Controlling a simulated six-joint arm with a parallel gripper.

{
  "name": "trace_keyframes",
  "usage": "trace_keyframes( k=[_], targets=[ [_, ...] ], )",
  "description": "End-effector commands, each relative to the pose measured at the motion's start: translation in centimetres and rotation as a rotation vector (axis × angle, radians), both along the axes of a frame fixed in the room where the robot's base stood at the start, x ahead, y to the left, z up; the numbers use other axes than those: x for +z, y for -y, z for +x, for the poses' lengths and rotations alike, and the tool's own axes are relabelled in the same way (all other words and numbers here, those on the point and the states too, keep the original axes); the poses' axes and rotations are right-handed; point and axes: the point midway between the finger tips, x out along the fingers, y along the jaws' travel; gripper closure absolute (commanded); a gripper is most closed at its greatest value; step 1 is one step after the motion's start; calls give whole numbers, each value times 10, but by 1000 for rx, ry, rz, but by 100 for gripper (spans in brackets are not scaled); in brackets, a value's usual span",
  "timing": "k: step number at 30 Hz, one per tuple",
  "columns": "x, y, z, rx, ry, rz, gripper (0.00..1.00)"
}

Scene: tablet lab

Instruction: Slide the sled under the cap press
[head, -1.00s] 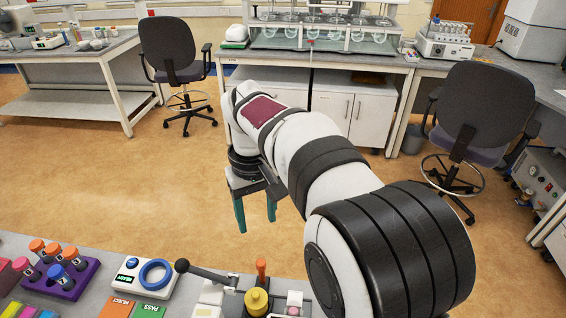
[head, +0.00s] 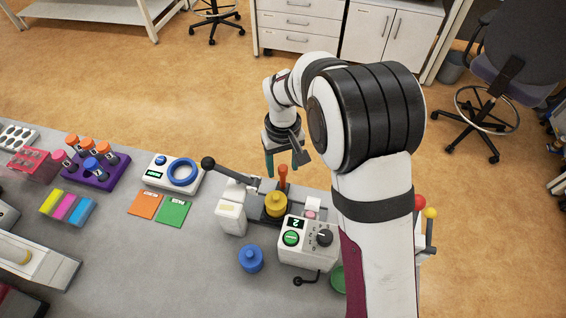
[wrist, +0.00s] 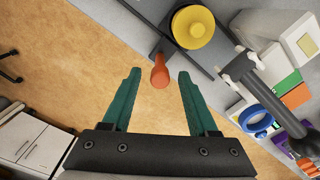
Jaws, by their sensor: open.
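What looks like the sled is a dark plate (wrist: 185,52) on the bench, with an upright orange peg (head: 283,175) at its far edge. A yellow stepped cylinder (head: 276,205) stands on the dark part, just nearer than the peg. The lever (head: 230,170) with a black ball, which seems to belong to the cap press, reaches left from beside the yellow cylinder. My gripper (wrist: 158,74) is open, teal fingers pointing toward the bench edge. In the wrist view the orange peg (wrist: 160,60) shows between the fingertips, apparently untouched. The press head cannot be made out clearly.
A control box (head: 306,243) with a green button and dial stands in front of the yellow cylinder. A blue stepped piece (head: 251,258) is left of it. A blue-ring device (head: 182,172) and a purple tube rack (head: 97,172) stand left. Open floor lies beyond the bench.

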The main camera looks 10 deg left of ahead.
Motion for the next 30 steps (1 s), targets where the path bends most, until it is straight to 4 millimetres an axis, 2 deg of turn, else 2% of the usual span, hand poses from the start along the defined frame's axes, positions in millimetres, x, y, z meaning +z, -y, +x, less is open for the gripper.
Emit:
trace_keyframes(
  k=[1, 9, 11, 30],
  targets=[
    [0, 0, 0, 0, 0, 0, 44],
    [0, 0, 0, 0, 0, 0, 93],
    [0, 0, 0, 0, 0, 0, 100],
    [1, 0, 0, 0, 1, 1, 100]
  ],
)
